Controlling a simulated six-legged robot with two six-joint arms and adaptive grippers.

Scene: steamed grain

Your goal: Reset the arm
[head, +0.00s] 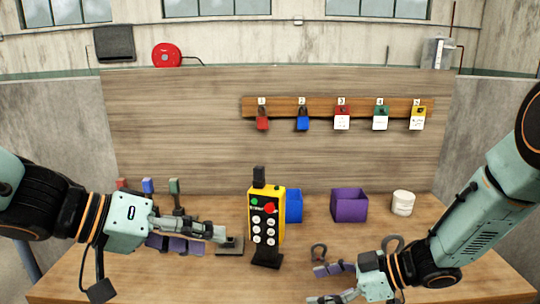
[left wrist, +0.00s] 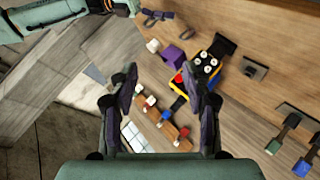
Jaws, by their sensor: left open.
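My left arm comes in from the left in the head view. Its gripper (head: 212,240) points right over the table's left half, to the left of the yellow control box (head: 252,222). In the left wrist view the two fingers of my left gripper (left wrist: 162,92) stand well apart with nothing between them. My right gripper (head: 322,284) is low at the front of the table in the head view, pointing left. Its fingers are apart and nothing shows between them.
The control box stands upright on the wooden table (head: 200,285). Behind it are a blue box (head: 294,206), a purple box (head: 349,206) and a white canister (head: 403,203). Several padlocks hang on a wooden rail (head: 282,104). Coloured handles (head: 174,187) stand at left.

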